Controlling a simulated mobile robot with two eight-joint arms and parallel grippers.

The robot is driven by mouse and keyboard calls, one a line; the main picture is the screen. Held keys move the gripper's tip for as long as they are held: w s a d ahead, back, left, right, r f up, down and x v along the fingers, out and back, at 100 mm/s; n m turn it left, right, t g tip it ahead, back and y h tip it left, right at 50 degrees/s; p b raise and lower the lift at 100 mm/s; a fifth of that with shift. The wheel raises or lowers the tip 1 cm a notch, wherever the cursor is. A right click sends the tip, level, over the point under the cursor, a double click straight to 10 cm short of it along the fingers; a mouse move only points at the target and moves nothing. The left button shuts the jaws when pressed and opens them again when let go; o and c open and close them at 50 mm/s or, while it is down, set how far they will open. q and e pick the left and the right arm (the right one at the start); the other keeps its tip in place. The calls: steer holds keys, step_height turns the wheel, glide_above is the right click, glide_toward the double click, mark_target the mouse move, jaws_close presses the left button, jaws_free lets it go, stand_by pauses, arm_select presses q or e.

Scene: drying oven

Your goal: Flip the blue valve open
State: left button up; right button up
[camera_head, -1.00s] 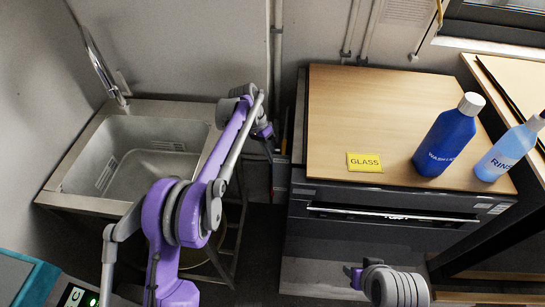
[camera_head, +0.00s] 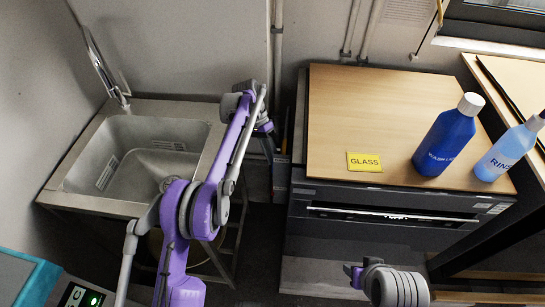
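No blue valve can be made out in the head view. My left gripper (camera_head: 270,147) is at the end of the purple arm, low in front of the wall pipe, in the gap between the sink and the dark oven-like cabinet. It is small and dark, and its fingers cannot be told apart. Whether it touches anything there is hidden. My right arm's grey ringed part shows at the bottom, in front of the cabinet, with a small purple and dark end at its left. Its fingers cannot be made out.
A metal sink (camera_head: 140,150) with a tall tap (camera_head: 108,75) stands left. A wooden top (camera_head: 375,110) right of the gap carries a yellow GLASS sign (camera_head: 364,162), a dark blue bottle (camera_head: 447,140) and a light blue bottle (camera_head: 506,152). Vertical pipes (camera_head: 278,45) run up the wall.

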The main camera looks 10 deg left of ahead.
arm_select(q)
steer(key=p+v, duration=1)
steer(key=p, duration=0.2)
steer(key=shift+w+a+r+p, duration=0.15)
steer(key=shift+w+r+p, duration=0.05)
steer(key=shift+r+p, duration=0.1)
stand_by(0.3)
